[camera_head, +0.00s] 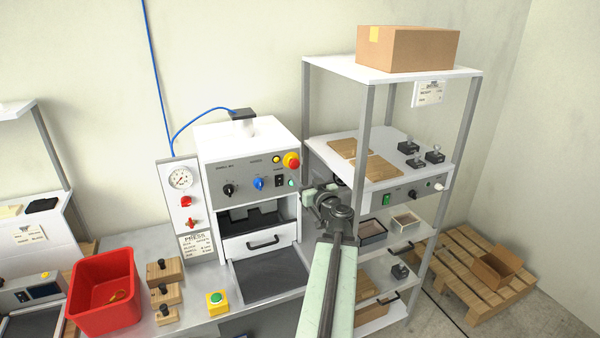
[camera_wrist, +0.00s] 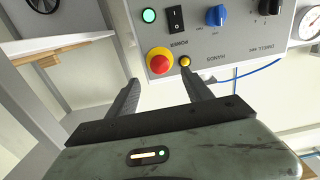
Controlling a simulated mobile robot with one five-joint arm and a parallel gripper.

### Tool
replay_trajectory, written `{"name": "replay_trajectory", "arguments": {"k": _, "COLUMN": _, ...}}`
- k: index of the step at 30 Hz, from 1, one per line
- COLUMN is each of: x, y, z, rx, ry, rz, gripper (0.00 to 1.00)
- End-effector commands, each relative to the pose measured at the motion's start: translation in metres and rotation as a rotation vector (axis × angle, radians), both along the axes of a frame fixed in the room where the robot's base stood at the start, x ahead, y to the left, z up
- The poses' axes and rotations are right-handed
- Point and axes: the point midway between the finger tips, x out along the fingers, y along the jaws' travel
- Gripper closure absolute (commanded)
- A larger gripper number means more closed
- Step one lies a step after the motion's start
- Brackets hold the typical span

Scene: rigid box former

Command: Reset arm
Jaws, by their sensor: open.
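My arm (camera_head: 334,270) reaches up from the bottom of the head view, in front of the gap between the white press machine (camera_head: 228,165) and the shelf rack. My gripper (camera_wrist: 160,88) shows in the wrist view with its two dark fingers spread apart and nothing between them. In the wrist view the press panel appears upside down, with the red and yellow emergency button (camera_wrist: 159,62) and a small yellow button (camera_wrist: 185,62) just beyond the fingers. I cannot tell whether the fingers touch the panel. In the head view the gripper's tips are small and hard to make out.
The shelf rack (camera_head: 368,100) stands close on the right, with a cardboard box (camera_head: 408,48) on top. The press drawer (camera_head: 262,242) is below its panel. A pallet (camera_head: 465,283) lies at right.

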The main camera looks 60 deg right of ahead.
Motion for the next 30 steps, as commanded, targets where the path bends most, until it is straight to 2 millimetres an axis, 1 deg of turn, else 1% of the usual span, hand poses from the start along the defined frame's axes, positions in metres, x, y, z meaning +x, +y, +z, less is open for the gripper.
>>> {"name": "replay_trajectory", "arguments": {"k": 2, "x": -0.005, "y": 0.005, "z": 0.0, "rx": 0.0, "ry": 0.0, "rz": 0.001, "gripper": 0.41}}
{"name": "replay_trajectory", "arguments": {"k": 14, "x": -0.005, "y": 0.004, "z": 0.0, "rx": 0.0, "ry": 0.0, "rz": 0.001, "gripper": 0.41}}
{"name": "replay_trajectory", "arguments": {"k": 16, "x": -0.001, "y": 0.006, "z": -0.001, "rx": 0.0, "ry": 0.0, "rz": 0.007, "gripper": 0.41}}
{"name": "replay_trajectory", "arguments": {"k": 17, "x": 0.004, "y": 0.009, "z": -0.001, "rx": 0.0, "ry": 0.0, "rz": 0.015, "gripper": 0.41}}
{"name": "replay_trajectory", "arguments": {"k": 19, "x": 0.028, "y": 0.024, "z": -0.005, "rx": 0.0, "ry": 0.0, "rz": 0.054, "gripper": 0.41}}
{"name": "replay_trajectory", "arguments": {"k": 20, "x": 0.044, "y": 0.034, "z": -0.007, "rx": 0.0, "ry": 0.0, "rz": 0.08, "gripper": 0.41}}
{"name": "replay_trajectory", "arguments": {"k": 21, "x": 0.068, "y": 0.051, "z": -0.009, "rx": 0.0, "ry": 0.0, "rz": 0.12, "gripper": 0.41}}
{"name": "replay_trajectory", "arguments": {"k": 23, "x": 0.108, "y": 0.084, "z": -0.014, "rx": 0.0, "ry": 0.0, "rz": 0.19, "gripper": 0.41}}
{"name": "replay_trajectory", "arguments": {"k": 24, "x": 0.136, "y": 0.108, "z": -0.017, "rx": 0.0, "ry": 0.0, "rz": 0.24, "gripper": 0.41}}
{"name": "replay_trajectory", "arguments": {"k": 26, "x": 0.173, "y": 0.146, "z": -0.023, "rx": -0.005, "ry": 0.01, "rz": 0.313, "gripper": 0.41}}
{"name": "replay_trajectory", "arguments": {"k": 27, "x": 0.196, "y": 0.173, "z": -0.028, "rx": -0.014, "ry": 0.024, "rz": 0.362, "gripper": 0.41}}
{"name": "replay_trajectory", "arguments": {"k": 29, "x": 0.228, "y": 0.215, "z": -0.036, "rx": -0.033, "ry": 0.054, "rz": 0.439, "gripper": 0.41}}
{"name": "replay_trajectory", "arguments": {"k": 30, "x": 0.246, "y": 0.244, "z": -0.043, "rx": -0.048, "ry": 0.078, "rz": 0.492, "gripper": 0.41}}
